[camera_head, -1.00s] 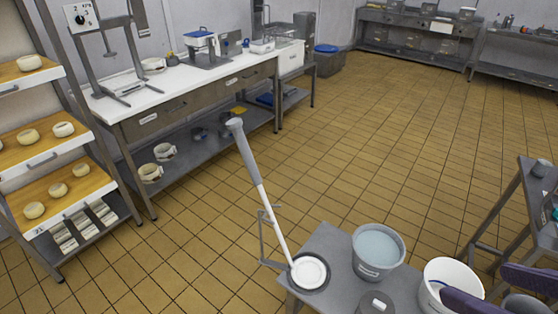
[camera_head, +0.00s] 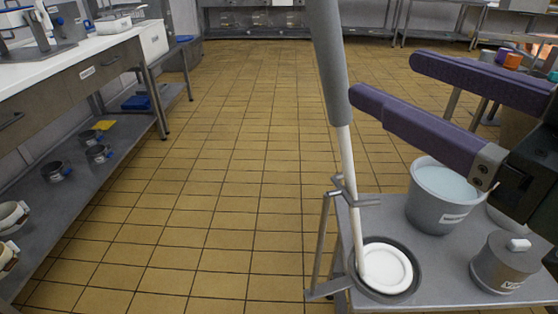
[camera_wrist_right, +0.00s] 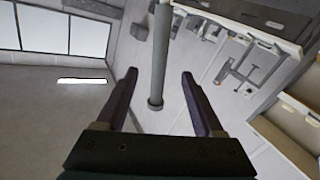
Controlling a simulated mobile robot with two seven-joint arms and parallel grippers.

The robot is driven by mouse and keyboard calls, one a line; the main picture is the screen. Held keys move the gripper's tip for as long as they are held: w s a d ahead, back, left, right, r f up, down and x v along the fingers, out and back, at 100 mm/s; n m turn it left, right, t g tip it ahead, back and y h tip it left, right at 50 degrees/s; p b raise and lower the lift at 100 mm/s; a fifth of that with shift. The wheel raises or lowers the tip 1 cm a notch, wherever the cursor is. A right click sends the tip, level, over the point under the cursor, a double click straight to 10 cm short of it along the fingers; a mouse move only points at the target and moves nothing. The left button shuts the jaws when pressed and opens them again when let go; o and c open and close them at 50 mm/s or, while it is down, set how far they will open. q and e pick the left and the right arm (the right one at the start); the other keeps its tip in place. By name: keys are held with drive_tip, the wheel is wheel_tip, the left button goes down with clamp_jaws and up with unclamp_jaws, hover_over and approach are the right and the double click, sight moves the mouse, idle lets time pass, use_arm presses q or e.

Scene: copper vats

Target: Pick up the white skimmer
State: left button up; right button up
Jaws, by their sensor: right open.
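The white skimmer (camera_head: 346,165) stands nearly upright, leaning slightly, with a thick grey handle, a white shaft and a round white head. The head rests in a round grey dish (camera_head: 416,262) on a grey metal table. A small metal bracket (camera_head: 348,193) stands beside the shaft. My right gripper (camera_head: 387,75) is open with purple fingers, just right of the handle in the head view. In the right wrist view the skimmer's handle (camera_wrist_right: 158,60) lines up with the gap between the open fingers. I cannot tell how deep between them it is. My left gripper is not in view.
A grey bucket of pale liquid (camera_head: 438,200) and a grey lidded pot (camera_head: 504,262) stand on the grey table (camera_head: 440,290), below my right gripper. A workbench (camera_head: 90,62) with a lower shelf runs along the left. The tiled floor between is clear.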

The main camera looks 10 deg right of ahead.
sight(340, 54)
drive_tip(key=x, duration=0.3)
drive_tip(key=shift+w, duration=0.15)
drive_tip(key=shift+x, duration=3.3)
drive_tip(key=shift+a, duration=0.1)
drive_tip(key=shift+c, duration=0.2)
clamp_jaws()
drive_tip(key=shift+r, duration=0.1)
